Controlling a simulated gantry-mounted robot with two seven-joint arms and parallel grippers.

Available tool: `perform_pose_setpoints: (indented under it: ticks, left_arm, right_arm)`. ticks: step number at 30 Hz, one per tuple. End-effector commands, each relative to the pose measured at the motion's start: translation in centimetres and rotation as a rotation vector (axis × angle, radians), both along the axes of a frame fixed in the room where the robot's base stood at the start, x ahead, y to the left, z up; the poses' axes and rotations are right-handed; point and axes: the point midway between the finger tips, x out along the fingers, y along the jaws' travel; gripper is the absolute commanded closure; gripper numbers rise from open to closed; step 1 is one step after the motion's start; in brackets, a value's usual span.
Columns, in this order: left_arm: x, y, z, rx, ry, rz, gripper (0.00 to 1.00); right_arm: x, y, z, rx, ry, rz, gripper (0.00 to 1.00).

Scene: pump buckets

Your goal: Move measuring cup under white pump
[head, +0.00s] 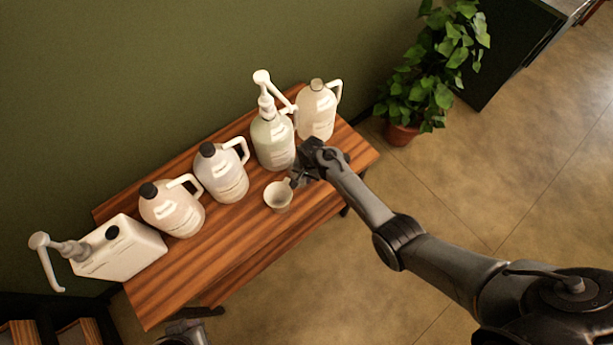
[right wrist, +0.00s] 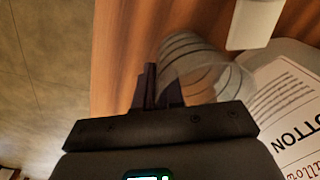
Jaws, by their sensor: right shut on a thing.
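The pale measuring cup (head: 278,195) is at the front part of the wooden table, in front of the bottle with the white pump (head: 272,140). My right gripper (head: 298,178) is shut on the cup's right side; the cup's ringed, see-through wall (right wrist: 205,65) shows beside the dark fingers (right wrist: 157,88) in the right wrist view. The white pump head (head: 264,88) stands on top of its bottle, with its spout reaching down to the right. Whether the cup touches the table is unclear. A dark part of my left arm (head: 185,333) shows at the bottom edge; its jaws cannot be made out.
A capped jug (head: 317,112) stands right of the pump bottle. Two black-capped jugs (head: 221,172) (head: 172,208) and a white can with a grey pump (head: 120,248) stand to the left. The wooden table (head: 225,260) is clear along its front. A potted plant (head: 405,130) stands behind right.

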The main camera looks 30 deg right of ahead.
Motion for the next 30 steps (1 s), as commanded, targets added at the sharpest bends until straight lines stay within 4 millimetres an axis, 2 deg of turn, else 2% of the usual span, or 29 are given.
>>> perform_pose_setpoints:
  ticks: [7, 8, 13, 23, 26, 30]
  left_arm:
    - [0.0, 0.0, 0.0, 0.0, 0.0, 0.0, 1.0]
    - [0.0, 0.0, 0.0, 0.0, 0.0, 0.0, 1.0]
    - [0.0, 0.0, 0.0, 0.0, 0.0, 0.001, 1.0]
    - [0.0, 0.0, 0.1, 0.0, 0.0, 0.001, 1.0]
    - [0.0, 0.0, 0.2, 0.0, 0.0, 0.001, 1.0]
    - [0.0, 0.0, 0.6, 0.0, 0.0, 0.001, 1.0]
  right_arm:
    - [0.1, 0.1, 0.1, 0.001, -0.001, 0.001, 1.0]
    - [0.1, 0.1, 0.1, 0.001, -0.001, 0.001, 0.89]
    - [0.1, 0.1, 0.1, 0.001, -0.002, 0.002, 0.63]
    - [0.1, 0.1, 0.2, 0.001, -0.002, 0.002, 0.62]
    - [0.0, 0.1, 0.7, 0.001, -0.002, 0.002, 0.62]
    - [0.0, 0.1, 2.4, 0.002, -0.004, 0.002, 0.62]
